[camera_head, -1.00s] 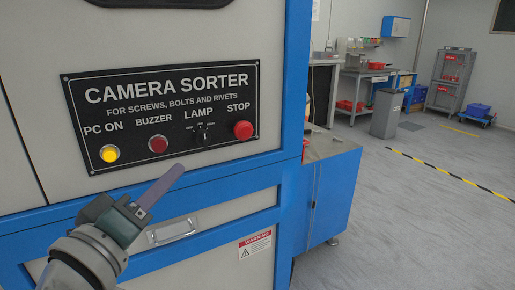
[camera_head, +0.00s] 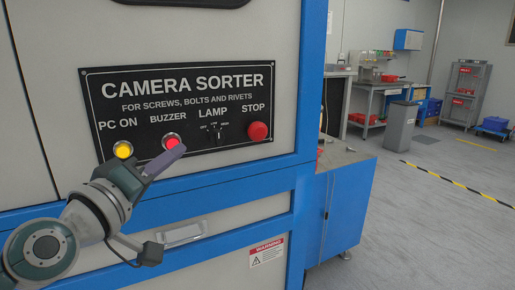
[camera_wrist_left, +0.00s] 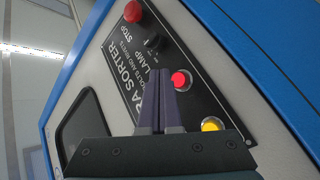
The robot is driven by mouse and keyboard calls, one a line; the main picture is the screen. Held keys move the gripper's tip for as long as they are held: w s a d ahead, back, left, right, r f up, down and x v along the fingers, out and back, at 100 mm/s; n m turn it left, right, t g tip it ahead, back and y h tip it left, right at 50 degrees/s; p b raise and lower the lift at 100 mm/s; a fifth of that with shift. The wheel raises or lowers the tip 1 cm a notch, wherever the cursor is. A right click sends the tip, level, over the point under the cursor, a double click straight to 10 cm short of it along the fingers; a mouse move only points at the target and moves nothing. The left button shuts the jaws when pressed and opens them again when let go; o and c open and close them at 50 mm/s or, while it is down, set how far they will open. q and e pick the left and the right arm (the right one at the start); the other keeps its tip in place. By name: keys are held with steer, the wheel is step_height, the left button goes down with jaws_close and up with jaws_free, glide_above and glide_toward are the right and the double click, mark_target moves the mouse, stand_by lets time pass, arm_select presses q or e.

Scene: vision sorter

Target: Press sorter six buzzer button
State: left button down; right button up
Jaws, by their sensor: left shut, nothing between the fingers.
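The camera sorter's black panel (camera_head: 235,92) is on the front of the cabinet. Its red buzzer button (camera_head: 171,140) is under the BUZZER label and looks bright, as if lit; it also shows in the left wrist view (camera_wrist_left: 181,79). My left gripper (camera_head: 178,151) is shut and empty, and its tips overlap the button's lower right edge in the head view. In the left wrist view the closed fingers (camera_wrist_left: 163,74) lie just left of the button. I cannot tell whether they touch it. My right gripper is not in view.
A yellow PC ON button (camera_head: 123,149) is left of the buzzer. A black LAMP knob (camera_head: 215,133) and a red STOP button (camera_head: 257,131) are to its right. A drawer handle (camera_head: 181,234) is below the panel. Open floor lies to the right.

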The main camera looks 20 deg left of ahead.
arm_select(q)
steer(key=shift+w+a, duration=0.5)
steer(key=shift+a, duration=0.15)
stand_by(1.5)
steer(key=shift+w+b, duration=0.1)
steer(key=shift+b, duration=0.2)
steer(key=shift+w+a, duration=0.2)
steer(key=shift+a, duration=0.1)
steer(key=shift+w+a+b, duration=0.25)
steer(key=shift+a+b, duration=0.1)
steer(key=shift+b, duration=0.1)
stand_by(0.5)
steer(key=shift+s+d+p, duration=0.55)
steer(key=shift+d+p, duration=0.1)
steer(key=shift+r, duration=0.1)
